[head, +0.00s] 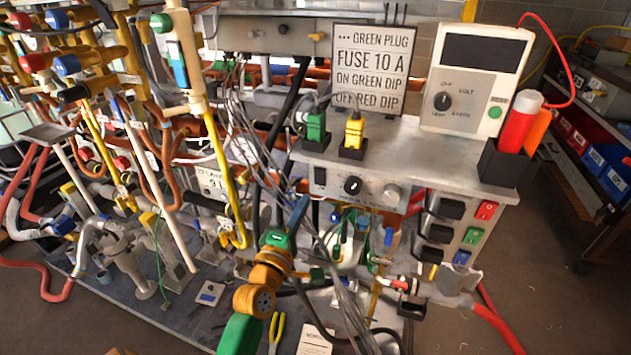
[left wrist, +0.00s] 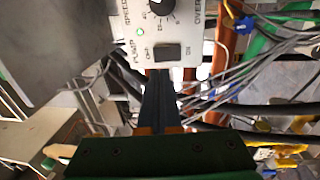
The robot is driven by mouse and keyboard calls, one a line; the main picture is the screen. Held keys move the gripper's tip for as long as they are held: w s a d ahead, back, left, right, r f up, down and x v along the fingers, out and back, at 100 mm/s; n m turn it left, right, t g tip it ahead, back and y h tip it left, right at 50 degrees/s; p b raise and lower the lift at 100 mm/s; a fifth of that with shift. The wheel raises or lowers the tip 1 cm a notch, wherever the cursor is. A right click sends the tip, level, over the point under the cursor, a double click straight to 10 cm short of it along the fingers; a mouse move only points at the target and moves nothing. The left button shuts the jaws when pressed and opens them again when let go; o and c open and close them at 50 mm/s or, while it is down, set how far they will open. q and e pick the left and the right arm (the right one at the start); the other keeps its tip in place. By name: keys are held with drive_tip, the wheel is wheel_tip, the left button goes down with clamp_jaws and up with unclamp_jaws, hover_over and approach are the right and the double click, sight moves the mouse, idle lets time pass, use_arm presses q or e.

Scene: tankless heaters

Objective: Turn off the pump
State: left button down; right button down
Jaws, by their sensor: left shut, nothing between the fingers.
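The pump control panel (head: 372,190) is a light grey front under a metal shelf, with a black switch (head: 320,177) at its left end and a black knob (head: 353,185). In the left wrist view the panel (left wrist: 205,12) carries a black rocker switch (left wrist: 168,52) between small OFF and ON labels, with a green lamp (left wrist: 140,31) and the knob (left wrist: 158,8) near it. My left gripper (head: 302,203) is shut and empty, its dark fingers pointing up at the switch. In the left wrist view the fingertips (left wrist: 160,76) are just below the switch. I cannot tell whether they touch.
Green (head: 316,126) and yellow (head: 353,132) plugs stand on the shelf by a fuse sign (head: 372,68). A voltmeter (head: 474,80) is behind to the right. Grey cables (left wrist: 245,80) hang close beside my fingers. Pipes and valves crowd the left.

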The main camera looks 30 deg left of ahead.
sight(320, 173)
use_arm(q)
drive_tip(key=x, duration=0.8)
drive_tip(key=shift+r, duration=0.1)
